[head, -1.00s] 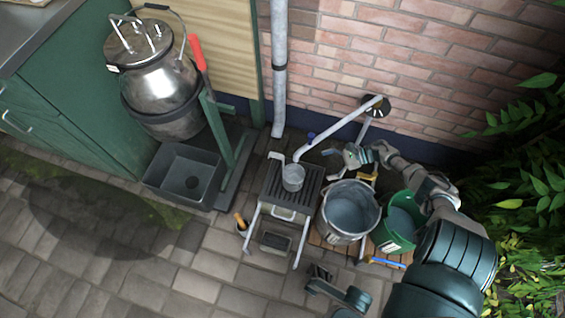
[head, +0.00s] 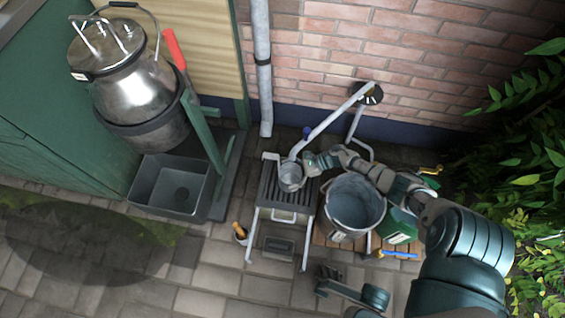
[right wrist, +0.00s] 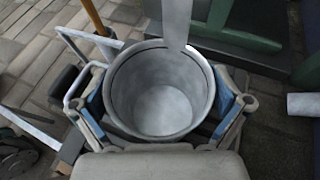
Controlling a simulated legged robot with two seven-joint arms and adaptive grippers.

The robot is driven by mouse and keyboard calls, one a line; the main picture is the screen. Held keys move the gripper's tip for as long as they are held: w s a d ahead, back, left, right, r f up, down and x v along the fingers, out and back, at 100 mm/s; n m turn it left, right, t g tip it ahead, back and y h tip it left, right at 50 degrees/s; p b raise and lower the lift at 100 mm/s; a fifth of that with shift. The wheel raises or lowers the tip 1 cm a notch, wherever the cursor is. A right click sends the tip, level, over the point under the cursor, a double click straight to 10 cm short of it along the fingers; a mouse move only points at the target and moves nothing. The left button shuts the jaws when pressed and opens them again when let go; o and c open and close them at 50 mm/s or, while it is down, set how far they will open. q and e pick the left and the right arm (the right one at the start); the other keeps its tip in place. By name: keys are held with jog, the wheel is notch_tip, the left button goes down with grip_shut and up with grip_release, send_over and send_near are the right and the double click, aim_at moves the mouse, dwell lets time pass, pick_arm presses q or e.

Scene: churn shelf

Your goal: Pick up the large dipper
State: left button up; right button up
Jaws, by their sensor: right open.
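The large dipper (head: 290,178) is a grey metal cup on the slatted top of a small stand (head: 265,200). In the right wrist view its round open mouth (right wrist: 165,112) fills the middle, and a flat handle rises from the far rim. My right gripper (head: 308,164) is open at the right side of the cup. Its blue-padded fingers (right wrist: 163,108) lie on either side of the cup in the wrist view; whether they touch it I cannot tell.
A milk churn (head: 150,90) and grey basin (head: 150,185) are left. Paving in front is mostly clear.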

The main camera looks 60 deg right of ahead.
jog(key=shift+r, duration=0.1)
jog(key=c, duration=1)
jog(key=shift+c, duration=0.2)
